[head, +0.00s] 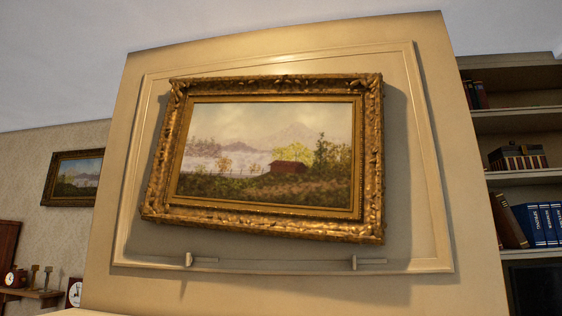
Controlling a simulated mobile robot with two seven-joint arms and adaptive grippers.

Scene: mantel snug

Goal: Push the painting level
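The painting (268,150) hangs on the cream chimney-breast wall in the middle of the head view. It has a wide ornate gold frame around a landscape with a red barn, trees and pale hills. It hangs tilted against the moulded wall panel (432,200): its right side is lower and its left side higher. The lower right corner (376,236) sits clearly below the lower left corner (148,214). Nothing touches the frame. Neither of my grippers is in view.
Two small pale brackets, left (188,260) and right (354,263), stick out below the painting. A bookshelf (515,178) stands at the right. The space before the painting looks clear.

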